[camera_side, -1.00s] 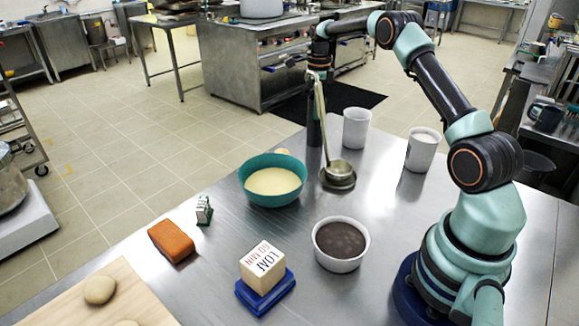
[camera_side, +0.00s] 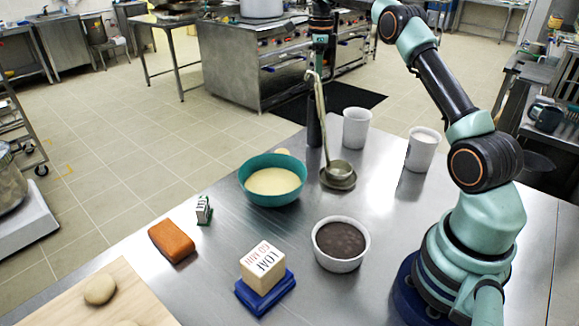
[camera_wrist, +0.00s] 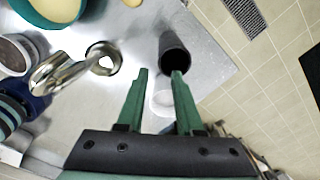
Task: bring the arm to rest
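My gripper (camera_wrist: 158,75) is open and empty, its two green fingers spread apart in the wrist view. In the side view it hangs high above the back of the table, near the ladle's hooked top. The fingertips are hard to make out in the side view.
A dark cylinder (camera_side: 314,128) stands behind the ladle, with white cups (camera_side: 356,128) (camera_side: 421,150) to the right. A teal bowl (camera_side: 255,193) of pale batter, a white bowl (camera_side: 326,262) of dark food, a lettered block (camera_side: 263,268) and an orange-brown block (camera_side: 171,241) stand nearer.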

